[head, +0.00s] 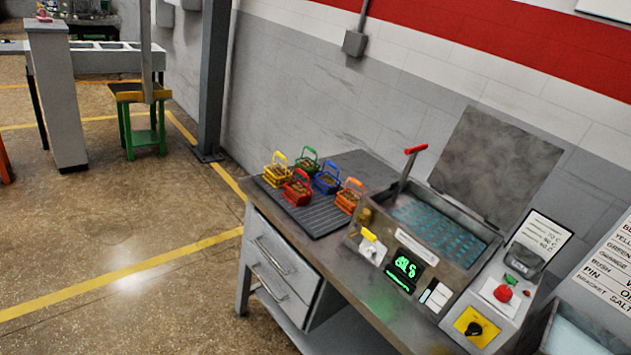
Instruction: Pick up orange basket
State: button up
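The orange basket (348,197) stands upright on a dark ribbed mat (318,222) on the workbench, in the middle of the head view. Its handle stands up, and it seems to hold small brown parts. It is the basket nearest the machine with the open lid. A red basket (298,190) is to its left, a blue basket (327,179) behind it, and green (306,167) and yellow (278,171) baskets are farther back. My gripper is not in view.
A machine with a teal-filled tank (440,228), red-handled lever (410,165) and raised lid (498,158) stands right of the mat. A control box (492,305) is beside it. The bench has drawers (280,262) at its left. Open floor (120,225) lies to the left.

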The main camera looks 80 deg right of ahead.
aim_at(347, 200)
jog(key=i, duration=1.35)
jog(key=z, duration=3.5)
jog(key=i, duration=1.05)
